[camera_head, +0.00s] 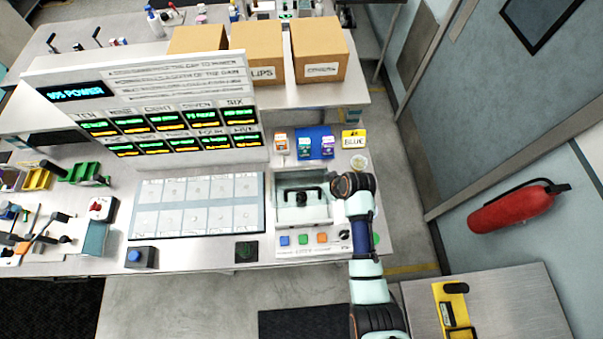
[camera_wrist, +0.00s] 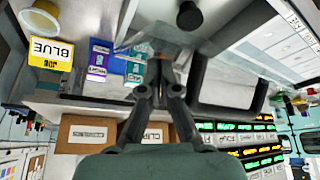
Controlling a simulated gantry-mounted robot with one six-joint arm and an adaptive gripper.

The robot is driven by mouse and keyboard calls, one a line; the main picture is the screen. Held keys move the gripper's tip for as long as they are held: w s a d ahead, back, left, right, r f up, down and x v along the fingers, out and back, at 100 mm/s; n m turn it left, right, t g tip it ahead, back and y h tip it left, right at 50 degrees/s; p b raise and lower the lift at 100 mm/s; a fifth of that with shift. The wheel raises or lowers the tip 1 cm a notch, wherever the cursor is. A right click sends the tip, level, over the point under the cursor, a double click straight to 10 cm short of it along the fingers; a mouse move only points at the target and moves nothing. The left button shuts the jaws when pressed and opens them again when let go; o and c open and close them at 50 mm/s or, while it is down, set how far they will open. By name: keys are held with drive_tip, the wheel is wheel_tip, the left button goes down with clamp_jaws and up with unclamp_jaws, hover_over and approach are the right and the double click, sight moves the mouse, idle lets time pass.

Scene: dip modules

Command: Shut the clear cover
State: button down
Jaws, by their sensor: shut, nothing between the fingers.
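The machine (camera_head: 303,238) with the clear cover stands at the right end of the bench in the head view. A black handle (camera_head: 300,190) shows over its pale open-looking well. The clear cover is hard to make out in the head view; in the wrist view a see-through panel (camera_wrist: 165,38), likely the cover, shows just beyond my fingertips. My gripper (camera_wrist: 157,82) is shut and empty, close to this panel; whether they touch I cannot tell. In the head view my gripper (camera_head: 338,184) is at the machine's right side, its fingertips mostly hidden.
Small cartons (camera_head: 304,147) on a blue mat and a BLUE sign (camera_head: 354,139) stand behind the machine. A small cup (camera_head: 359,162) is close to my wrist. A display panel (camera_head: 150,115) and cardboard boxes (camera_head: 318,50) are farther back. A white tray (camera_head: 197,204) lies left.

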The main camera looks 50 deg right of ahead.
sight(330, 203)
drive_tip(key=shift+s+a+f, duration=1.25)
drive_tip(key=shift+s+a, duration=0.2)
drive_tip(key=shift+s, duration=0.05)
wheel_tip(330, 203, up, 10)
idle(0.6)
